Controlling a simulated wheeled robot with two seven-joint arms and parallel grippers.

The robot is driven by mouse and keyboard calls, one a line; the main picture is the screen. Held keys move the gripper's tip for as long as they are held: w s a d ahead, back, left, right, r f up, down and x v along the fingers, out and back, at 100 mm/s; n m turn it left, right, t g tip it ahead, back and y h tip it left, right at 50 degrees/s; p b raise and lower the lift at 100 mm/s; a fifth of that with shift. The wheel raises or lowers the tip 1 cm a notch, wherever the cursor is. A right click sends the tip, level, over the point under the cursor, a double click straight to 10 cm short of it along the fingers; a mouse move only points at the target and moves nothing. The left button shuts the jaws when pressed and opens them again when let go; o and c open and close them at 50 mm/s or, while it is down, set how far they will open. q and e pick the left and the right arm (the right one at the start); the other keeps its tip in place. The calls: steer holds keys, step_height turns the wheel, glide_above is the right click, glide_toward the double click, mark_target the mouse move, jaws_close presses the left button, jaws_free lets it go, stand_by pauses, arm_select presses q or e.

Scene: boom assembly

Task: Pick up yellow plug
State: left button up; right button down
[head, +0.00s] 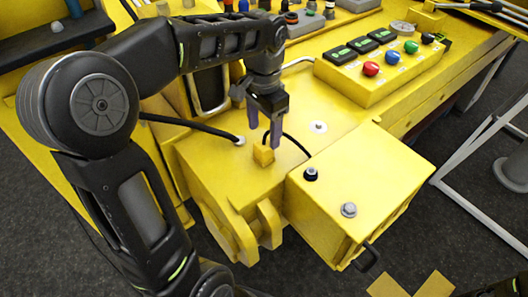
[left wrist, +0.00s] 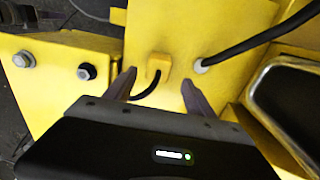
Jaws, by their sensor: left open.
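The yellow plug (head: 263,155) is a small yellow block on the flat top of the yellow boom part, with a black cable running from it. My left gripper (head: 264,124) points down just above the plug, open and empty. In the left wrist view, the plug (left wrist: 157,63) lies ahead of the gap between the fingertips (left wrist: 158,79), and its dark cable curves toward the left finger. Neither finger visibly touches it.
A yellow box with bolts (head: 360,180) stands just right of the plug. A thick black cable (head: 195,127) enters a fitting to its left. A button panel (head: 380,65) and several small parts are behind. Dark floor lies beyond the edges.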

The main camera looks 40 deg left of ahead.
mark_target(264, 144)
arm_select(q)
steer(key=shift+f, duration=0.1)
step_height(264, 144, down, 5)
steer(key=shift+s+d+f+p, duration=0.1)
steer(key=shift+s+p, duration=0.05)
steer(key=shift+p, duration=0.3)
steer(key=shift+c, duration=0.5)
jaws_close()
stand_by(0.4)
